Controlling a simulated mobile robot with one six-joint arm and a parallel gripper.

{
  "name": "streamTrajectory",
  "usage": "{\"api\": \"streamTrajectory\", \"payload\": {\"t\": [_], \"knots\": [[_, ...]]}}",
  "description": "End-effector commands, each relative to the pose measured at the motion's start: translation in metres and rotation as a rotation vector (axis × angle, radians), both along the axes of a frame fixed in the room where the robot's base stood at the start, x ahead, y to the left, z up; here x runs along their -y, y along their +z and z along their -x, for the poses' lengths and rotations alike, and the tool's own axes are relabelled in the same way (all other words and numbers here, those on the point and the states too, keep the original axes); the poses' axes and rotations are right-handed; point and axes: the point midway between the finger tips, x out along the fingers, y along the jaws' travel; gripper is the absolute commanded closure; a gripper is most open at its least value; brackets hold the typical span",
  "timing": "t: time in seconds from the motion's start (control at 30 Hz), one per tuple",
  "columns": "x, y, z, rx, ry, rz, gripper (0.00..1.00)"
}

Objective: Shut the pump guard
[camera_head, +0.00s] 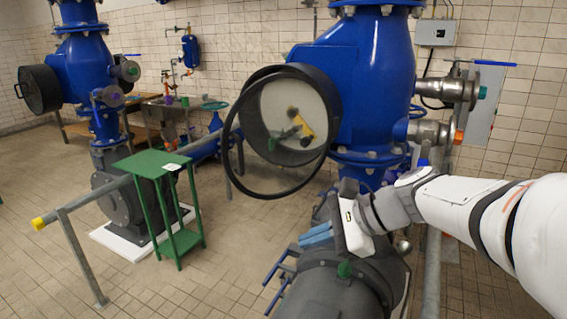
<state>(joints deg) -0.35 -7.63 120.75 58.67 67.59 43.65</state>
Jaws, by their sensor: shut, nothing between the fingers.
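The pump guard appears as a round black hoop-like cover (265,196) in front of a short black drum housing (249,122) on the big blue pump body (352,95). The cover stands tilted away from the housing at its lower left, so it is open. Inside the housing a pale back, a yellow part (296,117) and a small green part (284,134) show. My gripper (308,237) has blue fingers, shut and empty, pointing left. In the picture it is below and right of the cover's lower edge, with no visible contact.
A grey flanged pipe (330,285) lies below my gripper. A green stand (160,162) and a grey rail (85,206) are at left. Metal valve fittings (455,92) stick out at right. Tiled floor (215,285) is free at lower left.

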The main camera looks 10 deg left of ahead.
Motion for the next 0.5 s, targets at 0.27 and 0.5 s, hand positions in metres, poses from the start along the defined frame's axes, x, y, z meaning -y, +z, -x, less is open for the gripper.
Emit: {"api": "streamTrajectory", "payload": {"t": [0.27,0.5], "knots": [[0.016,0.077,-0.058,-0.302,-0.219,-0.578,1.00],[0.016,0.096,-0.083,-0.379,-0.237,-0.719,1.00]]}}
